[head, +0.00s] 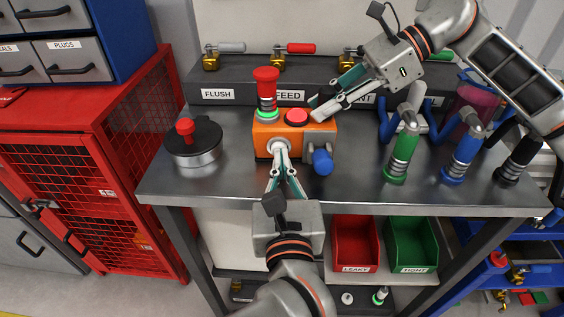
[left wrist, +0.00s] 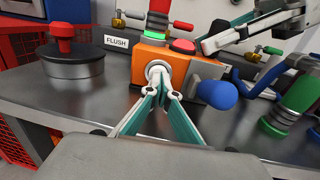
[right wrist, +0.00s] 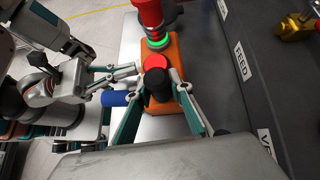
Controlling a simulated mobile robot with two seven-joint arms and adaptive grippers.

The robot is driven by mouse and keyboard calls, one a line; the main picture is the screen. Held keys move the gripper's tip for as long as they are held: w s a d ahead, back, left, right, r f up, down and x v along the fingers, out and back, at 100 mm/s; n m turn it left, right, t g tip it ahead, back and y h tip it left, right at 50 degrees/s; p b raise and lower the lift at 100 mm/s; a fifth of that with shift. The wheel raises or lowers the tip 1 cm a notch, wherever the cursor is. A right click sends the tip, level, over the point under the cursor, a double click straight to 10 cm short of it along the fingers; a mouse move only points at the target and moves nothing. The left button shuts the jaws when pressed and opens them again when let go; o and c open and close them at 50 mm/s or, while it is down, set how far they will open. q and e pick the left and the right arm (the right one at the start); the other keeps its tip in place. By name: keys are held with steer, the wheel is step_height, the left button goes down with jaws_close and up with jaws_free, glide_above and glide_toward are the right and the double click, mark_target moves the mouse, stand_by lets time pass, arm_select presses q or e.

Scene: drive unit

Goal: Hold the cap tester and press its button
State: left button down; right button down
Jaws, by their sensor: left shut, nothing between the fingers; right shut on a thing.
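The cap tester is an orange box (head: 262,140) on the steel bench, with a red dome (head: 297,117) on top, a round white button (left wrist: 157,69) on its front and a blue knob (head: 322,161) at front right. A red cap (head: 266,78) stands upright on its left top above a glowing green ring (head: 266,115). My right gripper (right wrist: 160,88) is shut on the tester's black top grip (right wrist: 157,83). My left gripper (head: 280,148) is shut and empty, its fingertips at the white button, seemingly touching it and partly covering it.
A steel pot with a red knob (head: 193,145) stands left on the bench. Green (head: 403,150), blue (head: 465,155) and black (head: 518,158) hose fittings stand right. A valve manifold (head: 235,96) runs behind. Red (head: 352,240) and green (head: 412,245) bins sit below.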

arm_select(q)
steer(key=s+d, duration=0.1)
steer(key=s, duration=1)
steer(key=shift+s, duration=0.15)
steer(key=shift+d, duration=0.1)
arm_select(e)
steer(key=c, duration=1.7)
jaws_free()
